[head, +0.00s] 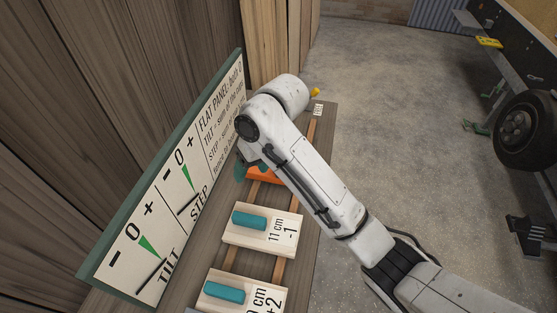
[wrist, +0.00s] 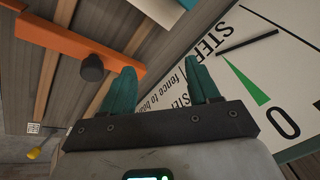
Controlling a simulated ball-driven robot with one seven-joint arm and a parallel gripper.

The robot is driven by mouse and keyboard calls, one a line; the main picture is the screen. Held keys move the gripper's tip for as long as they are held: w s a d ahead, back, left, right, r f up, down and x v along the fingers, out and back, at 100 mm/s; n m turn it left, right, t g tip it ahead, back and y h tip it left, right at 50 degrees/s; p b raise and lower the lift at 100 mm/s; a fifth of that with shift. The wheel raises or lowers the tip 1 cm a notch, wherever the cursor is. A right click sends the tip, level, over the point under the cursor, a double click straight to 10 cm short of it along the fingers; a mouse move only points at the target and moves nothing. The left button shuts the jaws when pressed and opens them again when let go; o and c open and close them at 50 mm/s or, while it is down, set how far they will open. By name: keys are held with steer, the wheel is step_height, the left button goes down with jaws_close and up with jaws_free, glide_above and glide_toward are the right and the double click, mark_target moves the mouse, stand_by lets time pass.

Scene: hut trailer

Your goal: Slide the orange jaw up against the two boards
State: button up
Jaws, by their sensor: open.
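The orange jaw (head: 264,176) lies across two wooden rails, partly hidden behind my arm in the head view. In the wrist view the jaw (wrist: 50,40) shows as a long bar with a dark round knob (wrist: 92,68). Two pale boards with teal handles, the one marked 11 cm -1 (head: 259,238) and the one marked +2 (head: 262,303), lie on the bench nearer to me. A gap of bare rail separates the jaw from the nearer board. My gripper (wrist: 163,85) is open and empty, its teal fingers beside the jaw's end and short of the knob.
A green-edged panel (head: 160,225) with TILT and STEP dials stands along the bench's left side, close to my fingers. A yellow knob (head: 315,92) and a small tag (head: 318,110) are at the far end. Concrete floor (head: 385,110) is open to the right; a wheeled trailer (head: 527,130) stands beyond.

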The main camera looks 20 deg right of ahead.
steer(key=w+d+r+g+h, duration=0.2)
steer(key=w+d+r+h, duration=0.15)
steer(key=d, duration=0.45)
steer(key=shift+m, duration=0.4)
steer(key=f+b, duration=0.1)
steer(key=f, duration=0.1)
steer(key=f+b, duration=0.1)
steer(key=f, duration=0.1)
steer(key=f+b, duration=0.1)
steer(key=f, duration=0.1)
steer(key=shift+w+d+f+b, duration=0.1)
steer(key=shift+w+f+b, duration=0.2)
steer(key=shift+f, duration=1.5)
steer(key=shift+c, duration=0.3)
jaws_close()
